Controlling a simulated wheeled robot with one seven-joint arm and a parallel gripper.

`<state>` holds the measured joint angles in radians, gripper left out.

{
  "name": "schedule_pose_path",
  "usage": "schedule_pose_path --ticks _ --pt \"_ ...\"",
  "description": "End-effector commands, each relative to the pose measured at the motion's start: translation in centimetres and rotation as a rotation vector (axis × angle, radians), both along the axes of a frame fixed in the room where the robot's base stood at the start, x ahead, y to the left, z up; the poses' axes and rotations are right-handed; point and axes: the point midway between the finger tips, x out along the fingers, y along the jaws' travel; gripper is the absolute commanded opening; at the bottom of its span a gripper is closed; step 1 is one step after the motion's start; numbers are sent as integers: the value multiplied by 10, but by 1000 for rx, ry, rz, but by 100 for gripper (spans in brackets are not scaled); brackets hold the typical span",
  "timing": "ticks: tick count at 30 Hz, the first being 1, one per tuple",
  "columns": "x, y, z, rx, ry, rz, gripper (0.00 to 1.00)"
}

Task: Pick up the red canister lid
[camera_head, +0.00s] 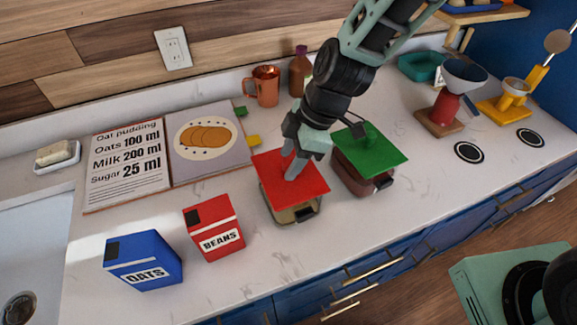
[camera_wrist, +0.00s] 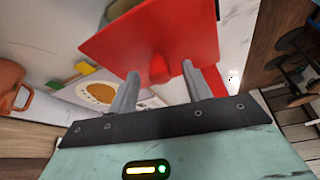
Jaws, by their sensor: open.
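The red canister lid (camera_head: 305,186) is a flat square plate lying on a clear canister (camera_head: 295,213) in the head view. In the wrist view the red lid (camera_wrist: 140,45) fills the upper middle, with a red knob (camera_wrist: 159,69) standing up from it. My gripper (camera_head: 291,176) is directly over the lid, pointing down at it. In the wrist view my gripper (camera_wrist: 160,78) has its two fingers apart, with the knob between their tips. I see gaps on both sides of the knob, so the fingers do not appear to grip it.
A green-lidded canister (camera_head: 372,146) stands close on the right. A red beans box (camera_head: 214,228) and a blue oats box (camera_head: 144,260) stand to the left. An open recipe book (camera_head: 128,170), a copper mug (camera_head: 262,86) and a brown bottle (camera_head: 300,72) are behind. The front counter is clear.

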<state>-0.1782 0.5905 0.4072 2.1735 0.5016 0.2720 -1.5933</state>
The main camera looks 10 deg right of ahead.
Motion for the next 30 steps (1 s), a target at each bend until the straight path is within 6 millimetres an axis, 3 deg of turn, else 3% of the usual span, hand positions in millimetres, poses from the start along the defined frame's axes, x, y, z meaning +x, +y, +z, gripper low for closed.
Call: schedule_pose_path --ticks 11,16,17,30 --pt "0 4 -10 -1 -1 -1 49" --pt "0 4 -9 -1 -1 -1 5" --pt "0 3 -9 0 -1 -1 1" --pt "1 4 -2 1 -2 0 1"
